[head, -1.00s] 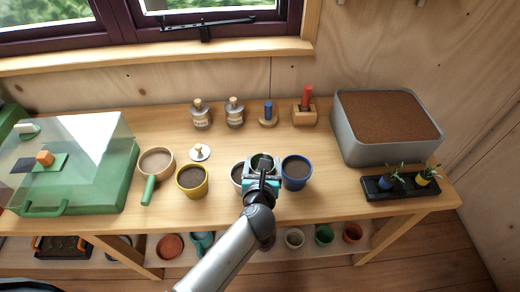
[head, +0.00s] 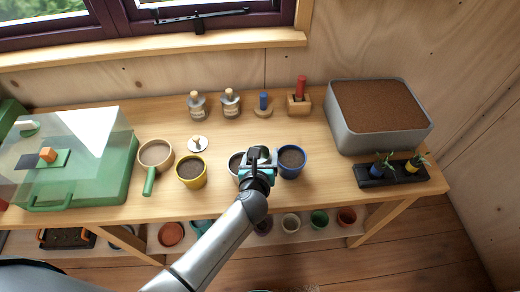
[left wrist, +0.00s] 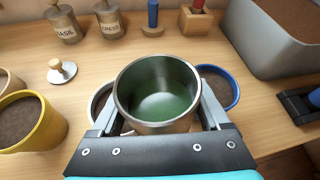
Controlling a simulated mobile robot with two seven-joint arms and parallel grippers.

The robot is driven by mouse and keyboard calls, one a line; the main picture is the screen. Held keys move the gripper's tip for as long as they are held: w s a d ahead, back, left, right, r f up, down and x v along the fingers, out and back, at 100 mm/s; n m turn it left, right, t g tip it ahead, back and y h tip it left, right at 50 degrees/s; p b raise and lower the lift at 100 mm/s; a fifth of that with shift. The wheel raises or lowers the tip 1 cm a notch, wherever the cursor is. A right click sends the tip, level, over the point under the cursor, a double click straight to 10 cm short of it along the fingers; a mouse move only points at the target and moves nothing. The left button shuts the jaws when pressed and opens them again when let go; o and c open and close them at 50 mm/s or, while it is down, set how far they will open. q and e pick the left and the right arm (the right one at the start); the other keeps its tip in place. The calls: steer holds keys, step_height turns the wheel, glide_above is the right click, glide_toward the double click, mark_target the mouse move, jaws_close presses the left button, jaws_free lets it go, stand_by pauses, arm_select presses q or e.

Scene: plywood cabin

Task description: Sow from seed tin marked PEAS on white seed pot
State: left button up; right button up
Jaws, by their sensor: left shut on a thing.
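My left gripper (head: 258,160) is shut on an open metal tin (left wrist: 157,92) with a green inside. The wrist view looks down into its mouth; no label on it shows. In the head view the gripper hides the tin. The white seed pot (head: 235,166) stands on the bench just left of and under the gripper, partly hidden. Its rim also shows at the left of the tin in the left wrist view (left wrist: 98,101). A metal lid with a wooden knob (head: 197,144) lies on the bench. My right gripper is not in view.
A blue pot (head: 291,163) stands close right of the white pot, a yellow pot (head: 191,172) to its left. Two corked tins, BASIL (left wrist: 64,24) and CRESS (left wrist: 109,20), stand behind. A soil bin (head: 345,130) and black tray (head: 365,180) are at the right.

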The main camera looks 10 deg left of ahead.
mark_target(269, 153)
arm_select(q)
steer(key=shift+s+d+r+n+g+h+p, duration=0.1)
steer(key=shift+d+r+n+g+h+p, duration=0.2)
steer(key=shift+p, duration=0.7)
steer(key=shift+d+r+n+g+h+p, duration=0.15)
steer(key=shift+n+h+p, duration=0.25)
steer(key=shift+p, duration=0.6)
steer(key=p, duration=0.2)
steer(key=n+g+h+p, duration=0.1)
steer(key=p, duration=0.1)
steer(key=shift+s+d+r+h, duration=0.1)
steer(key=shift+d+r+h, duration=0.2)
steer(key=shift+r, duration=0.05)
steer(key=shift+d+r+n+h, duration=0.1)
steer(key=shift+r+n+h, duration=0.1)
steer(key=shift+n+h, duration=0.45)
steer(key=shift+s+d, duration=0.1)
steer(key=shift+g, duration=0.25)
steer(key=shift+f, duration=0.1)
steer(key=shift+r+n, duration=0.2)
steer(key=shift+n, duration=0.05)
steer(key=shift+d+r+n+g+h, duration=0.15)
steer(key=shift+r+n+g+h, duration=0.15)
steer(key=shift+r+n+h, duration=0.4)
steer(key=shift+s+f, duration=0.1)
steer(key=shift+f, duration=0.25)
